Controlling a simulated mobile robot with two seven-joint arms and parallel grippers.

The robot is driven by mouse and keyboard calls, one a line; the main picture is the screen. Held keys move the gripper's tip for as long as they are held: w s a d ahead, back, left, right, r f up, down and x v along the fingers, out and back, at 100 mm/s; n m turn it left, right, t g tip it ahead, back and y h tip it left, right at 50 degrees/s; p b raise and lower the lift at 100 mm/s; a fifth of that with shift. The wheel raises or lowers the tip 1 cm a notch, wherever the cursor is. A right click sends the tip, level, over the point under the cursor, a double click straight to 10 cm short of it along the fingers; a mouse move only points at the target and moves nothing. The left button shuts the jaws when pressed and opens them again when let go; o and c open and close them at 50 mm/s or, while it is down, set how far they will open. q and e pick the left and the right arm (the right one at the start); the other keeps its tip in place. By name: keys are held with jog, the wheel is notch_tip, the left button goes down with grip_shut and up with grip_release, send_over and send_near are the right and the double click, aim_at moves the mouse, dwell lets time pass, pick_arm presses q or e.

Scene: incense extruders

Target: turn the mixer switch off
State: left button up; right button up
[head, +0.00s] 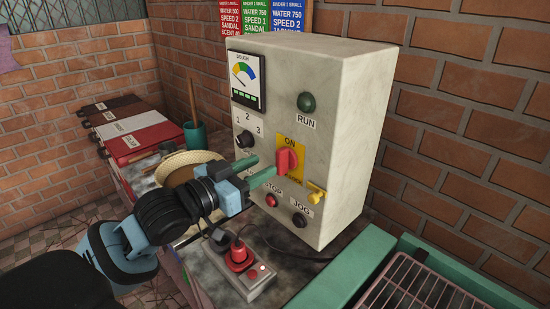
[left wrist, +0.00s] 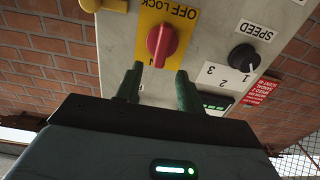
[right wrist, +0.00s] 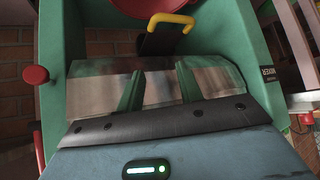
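The red rotary switch (head: 287,161) sits on a yellow plate on the grey control box (head: 345,130). Its grip stands upright, with ON above it. In the left wrist view the switch (left wrist: 161,40) appears upside down, with OFF LOCK on the plate's far side. My left gripper (head: 255,168) is open and empty, its two green fingers pointing at the switch. In the left wrist view the fingertips (left wrist: 158,78) lie either side of the knob's line, apparently short of it.
The box also carries a speed knob (head: 245,139), a green RUN lamp (head: 306,102), a red STOP button (head: 271,200), a black JOG button (head: 299,220) and a yellow padlock-like piece (head: 317,194). A socket block with a red plug (head: 239,256) lies below my left gripper.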

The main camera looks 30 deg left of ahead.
aim_at(277, 158)
pick_arm(q)
jog(key=shift+x, duration=2.75)
grip_shut()
